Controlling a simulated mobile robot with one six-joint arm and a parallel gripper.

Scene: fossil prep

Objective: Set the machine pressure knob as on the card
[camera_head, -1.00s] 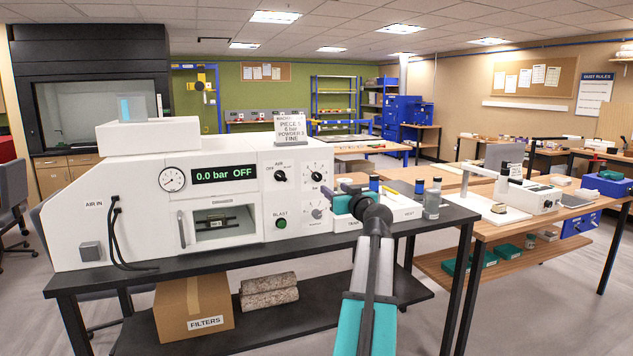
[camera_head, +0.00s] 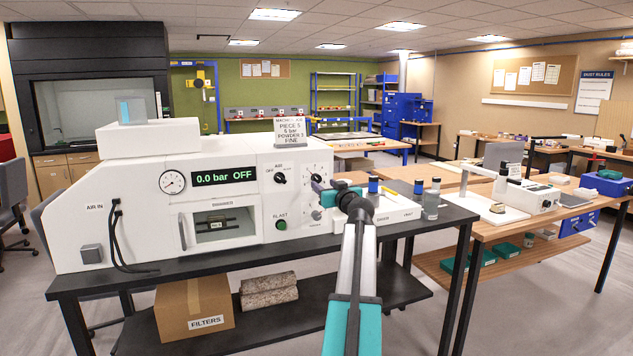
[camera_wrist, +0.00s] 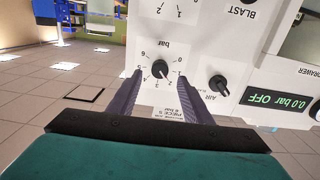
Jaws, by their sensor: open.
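The white machine (camera_head: 130,215) has a display (camera_head: 224,176) reading "0.0 bar OFF". Its black pressure knob (camera_wrist: 159,69) shows in the wrist view on a dial marked "bar", numbered up to 6; its pointer seems to be near 2. The card (camera_head: 292,131) on top of the machine reads "PIECE 5, 6 bar, POWDER 2 FINE". My gripper (camera_wrist: 159,76) is open, its two fingers on either side of the knob in the wrist picture. I cannot tell whether they touch it.
The black AIR knob (camera_head: 280,177) and green BLAST button (camera_head: 281,224) are left of my gripper. A lower dial knob (camera_head: 316,214) sits just beneath. A cardboard box (camera_head: 194,308) is on the lower shelf.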

